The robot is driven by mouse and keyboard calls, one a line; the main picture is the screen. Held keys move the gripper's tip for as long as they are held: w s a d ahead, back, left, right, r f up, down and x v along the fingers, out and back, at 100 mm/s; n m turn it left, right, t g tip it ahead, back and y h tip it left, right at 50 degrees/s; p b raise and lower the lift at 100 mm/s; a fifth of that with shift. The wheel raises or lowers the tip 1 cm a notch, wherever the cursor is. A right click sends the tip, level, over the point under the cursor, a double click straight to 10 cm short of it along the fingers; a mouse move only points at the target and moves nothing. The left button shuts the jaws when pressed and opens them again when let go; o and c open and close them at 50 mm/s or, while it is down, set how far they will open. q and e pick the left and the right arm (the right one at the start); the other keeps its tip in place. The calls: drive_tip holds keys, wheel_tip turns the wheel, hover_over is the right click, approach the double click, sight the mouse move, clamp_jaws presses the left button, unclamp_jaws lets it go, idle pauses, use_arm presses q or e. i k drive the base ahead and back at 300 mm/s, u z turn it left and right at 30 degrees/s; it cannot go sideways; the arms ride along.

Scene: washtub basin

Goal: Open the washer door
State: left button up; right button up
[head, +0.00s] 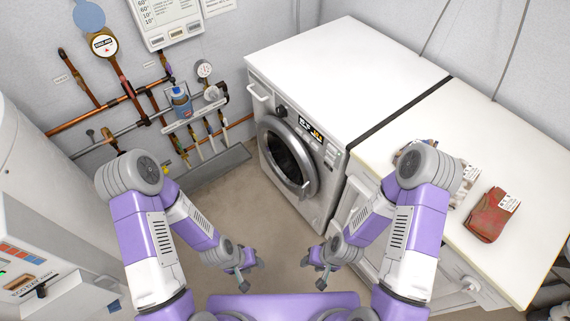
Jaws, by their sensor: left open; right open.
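The washer (335,75) is a white front-loading machine standing in the upper middle of the head view. Its round door (286,158) has a grey ring and dark glass and looks closed against the front. A grey handle-like part shows on the ring's lower right edge. My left gripper (242,280) is open and empty, low in front of the washer and to the left of its door. My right gripper (315,275) is open and empty, below the door and nearer to me. Both grippers are apart from the washer.
A white counter cabinet (490,130) adjoins the washer's right side, with a red packet (492,214) on top. The floor (240,200) before the washer is clear.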

sight(287, 158)
drive_tip(key=u, duration=0.2)
drive_tip(key=i, duration=0.85)
drive_tip(key=z, duration=0.25)
